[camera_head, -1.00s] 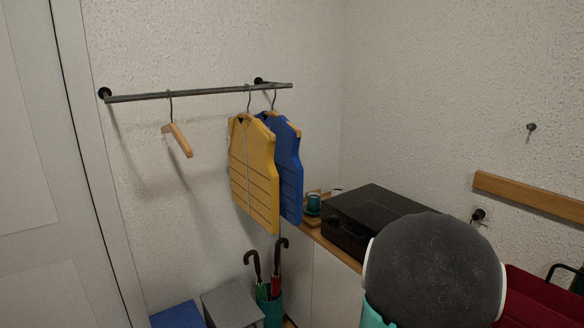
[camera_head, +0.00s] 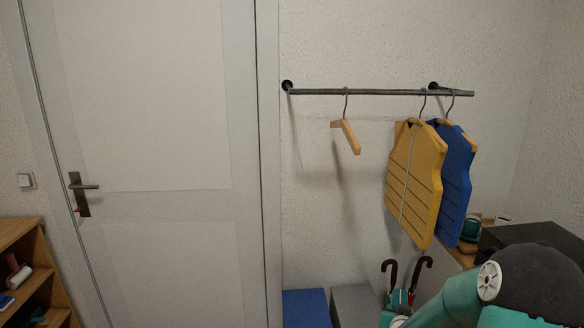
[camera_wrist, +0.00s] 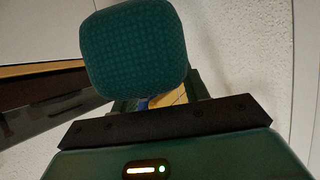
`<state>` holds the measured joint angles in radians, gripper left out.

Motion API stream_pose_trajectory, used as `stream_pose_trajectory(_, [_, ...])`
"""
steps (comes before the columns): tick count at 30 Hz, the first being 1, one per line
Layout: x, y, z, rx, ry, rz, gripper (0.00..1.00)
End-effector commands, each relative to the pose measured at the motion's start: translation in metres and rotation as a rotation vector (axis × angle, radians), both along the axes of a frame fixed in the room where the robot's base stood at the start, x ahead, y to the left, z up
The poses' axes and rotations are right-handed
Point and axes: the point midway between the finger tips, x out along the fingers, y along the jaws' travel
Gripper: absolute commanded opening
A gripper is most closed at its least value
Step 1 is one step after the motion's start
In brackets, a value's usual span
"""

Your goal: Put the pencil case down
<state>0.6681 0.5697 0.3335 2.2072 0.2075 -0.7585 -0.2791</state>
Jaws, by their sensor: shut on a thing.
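The pencil case (camera_wrist: 135,48) is a dark teal, finely patterned block with rounded corners, large in the wrist view. My gripper (camera_wrist: 155,102) is shut on it; the case hides most of the fingertips. What lies below the case is hidden.
A closed door (camera_head: 160,150) fills the left, beside a wooden shelf (camera_head: 28,270). A wall rail (camera_head: 380,92) carries a bare hanger, a yellow vest (camera_head: 415,180) and a blue vest (camera_head: 457,185). Below are blue (camera_head: 305,308) and grey (camera_head: 355,305) boxes and umbrellas (camera_head: 392,275).

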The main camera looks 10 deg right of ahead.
Motion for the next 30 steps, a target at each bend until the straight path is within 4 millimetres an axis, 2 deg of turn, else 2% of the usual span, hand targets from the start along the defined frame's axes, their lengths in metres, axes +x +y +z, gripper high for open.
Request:
stream_pose_trajectory(1, [0.009, 0.029, -0.008, 0.003, 0.003, 0.058, 0.21])
stream_pose_trajectory(6, [0.027, 0.117, -0.025, 0.003, 0.003, 0.236, 0.21])
stream_pose_trajectory(9, [0.031, 0.164, -0.032, 0.001, 0.002, 0.33, 0.21])
stream_pose_trajectory(13, [0.032, 0.207, -0.036, 0.0, 0.0, 0.414, 0.21])
stream_pose_trajectory(15, [0.032, 0.222, -0.037, -0.001, 0.001, 0.441, 0.21])
stream_pose_trajectory(18, [0.027, 0.23, -0.044, -0.001, 0.003, 0.458, 0.21])
stream_pose_trajectory(25, [-0.006, 0.231, -0.088, 0.001, 0.008, 0.46, 0.21])
stream_pose_trajectory(30, [-0.018, 0.231, -0.099, -0.002, 0.0, 0.46, 0.21])
